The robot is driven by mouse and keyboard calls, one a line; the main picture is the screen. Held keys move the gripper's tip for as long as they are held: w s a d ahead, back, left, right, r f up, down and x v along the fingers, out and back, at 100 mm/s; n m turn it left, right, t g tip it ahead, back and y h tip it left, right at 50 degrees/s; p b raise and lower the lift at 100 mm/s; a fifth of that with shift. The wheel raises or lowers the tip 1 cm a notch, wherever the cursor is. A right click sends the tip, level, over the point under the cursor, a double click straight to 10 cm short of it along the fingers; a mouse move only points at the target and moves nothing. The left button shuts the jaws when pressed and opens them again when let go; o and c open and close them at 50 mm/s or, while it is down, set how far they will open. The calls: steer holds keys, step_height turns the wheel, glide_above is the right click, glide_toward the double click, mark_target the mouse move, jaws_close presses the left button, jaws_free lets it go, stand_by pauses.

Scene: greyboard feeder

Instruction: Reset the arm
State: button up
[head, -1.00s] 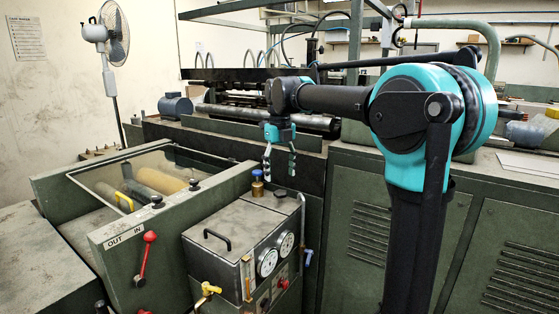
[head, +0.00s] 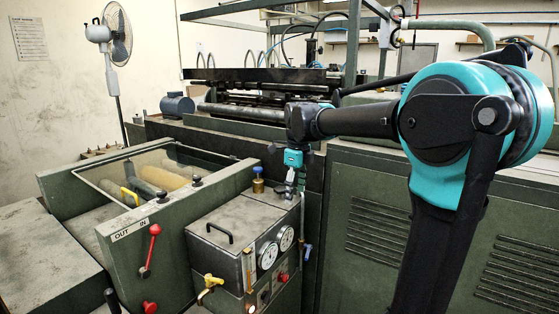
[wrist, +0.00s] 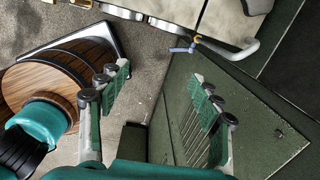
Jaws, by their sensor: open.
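My arm with teal joints reaches from the right across the head view. My gripper (head: 291,188) points downward at the right rear corner of the grey gauge box, in front of the dark green machine side. In the wrist view my gripper (wrist: 160,105) is open, its two green-padded fingers wide apart. Nothing is between the fingers; the floor and a green panel show below them. In the head view the fingers are small and partly blend with the box behind.
The gauge box (head: 228,222) has a black handle, dials and a yellow valve (head: 210,284). A red-knobbed lever (head: 151,250) stands on the roller unit to its left. A blue-handled valve (wrist: 183,50) is near the gripper. Green louvred cabinets (head: 370,200) line the right.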

steer(key=s+d+f+n+t, duration=0.1)
steer(key=s+d+f+n, duration=0.6)
steer(key=s+f+n, duration=0.3)
steer(key=s+d+f+n+t, duration=0.2)
steer(key=s+d+f+n, duration=0.5)
steer(key=s+f+n, duration=0.3)
step_height(320, 180, down, 2)
steer(key=n, duration=0.3)
steer(key=shift+s+f+n, duration=0.25)
steer(key=shift+s+n, duration=0.05)
steer(key=shift+s, duration=0.1)
